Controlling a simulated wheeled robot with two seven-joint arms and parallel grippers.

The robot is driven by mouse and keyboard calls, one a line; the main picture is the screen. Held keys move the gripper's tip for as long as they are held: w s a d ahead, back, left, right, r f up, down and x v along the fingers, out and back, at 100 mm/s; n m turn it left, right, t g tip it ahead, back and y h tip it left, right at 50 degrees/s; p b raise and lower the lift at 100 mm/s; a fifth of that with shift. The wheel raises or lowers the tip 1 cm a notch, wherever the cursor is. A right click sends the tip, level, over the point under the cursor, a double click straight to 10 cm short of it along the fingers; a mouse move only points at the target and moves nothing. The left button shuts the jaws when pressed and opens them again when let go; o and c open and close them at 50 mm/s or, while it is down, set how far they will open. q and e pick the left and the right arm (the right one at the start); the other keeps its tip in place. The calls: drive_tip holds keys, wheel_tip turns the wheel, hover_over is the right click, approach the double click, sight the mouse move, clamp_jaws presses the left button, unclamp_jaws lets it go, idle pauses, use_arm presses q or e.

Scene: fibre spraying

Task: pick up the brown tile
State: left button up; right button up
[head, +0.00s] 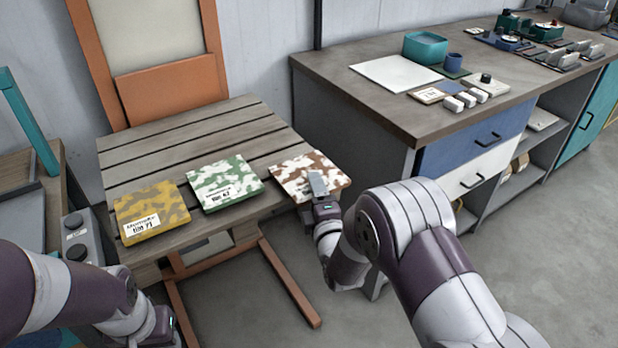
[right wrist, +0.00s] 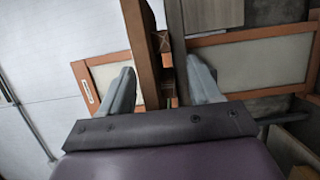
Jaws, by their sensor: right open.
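The brown tile (head: 295,166), white with brown camouflage patches, lies at the right end of the slatted wooden table (head: 200,135). Its right corner reaches past the table's edge. My right gripper (head: 318,182) is at the tile's front edge, one finger showing in front of it and hiding part of it. In the right wrist view the gripper's two fingers (right wrist: 162,88) stand apart; I cannot make out the tile surely there. Only the body of my left gripper (head: 170,325) shows at the bottom left; its fingers are out of frame.
A green tile (head: 224,183) and a yellow tile (head: 151,212) lie left of the brown one on the same table. An orange frame (head: 165,88) stands behind. A grey workbench (head: 400,100) with a teal bin (head: 425,48) is at the right.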

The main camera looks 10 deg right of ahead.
clamp_jaws()
